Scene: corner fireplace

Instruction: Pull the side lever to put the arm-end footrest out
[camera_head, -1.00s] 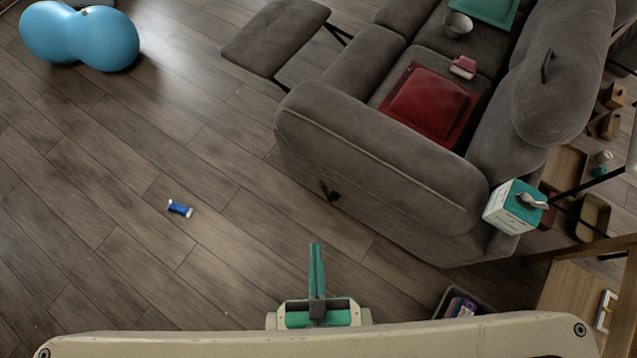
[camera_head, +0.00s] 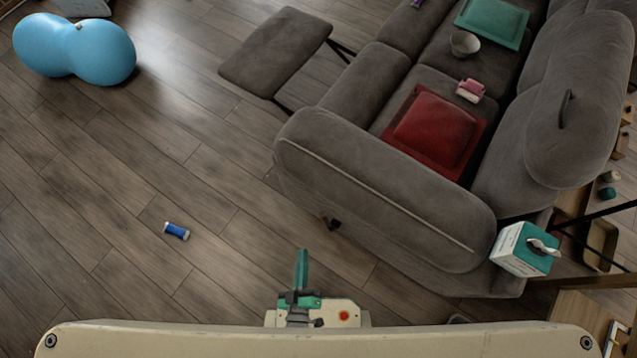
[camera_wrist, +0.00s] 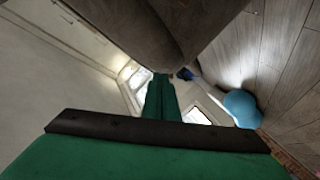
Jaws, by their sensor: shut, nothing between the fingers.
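The grey sofa (camera_head: 385,190) stands at the upper right, its near arm facing me. The side lever (camera_head: 333,223), a small dark handle, sits low on the outer face of that arm. The footrest (camera_head: 276,52), a grey padded panel on dark struts, stands out from the sofa's front. My gripper (camera_head: 301,254) is shut and empty, with its green fingers pointing up the picture, below and left of the lever and apart from it. In the wrist view, the shut green fingers (camera_wrist: 161,90) point at the room, with a grey upholstered part above them.
A blue peanut-shaped ball (camera_head: 75,48) rests at the upper left. A small blue cylinder (camera_head: 176,231) lies on the floor left of my gripper. A tissue box (camera_head: 523,249) stands by the sofa's back corner. The wooden floor between is clear.

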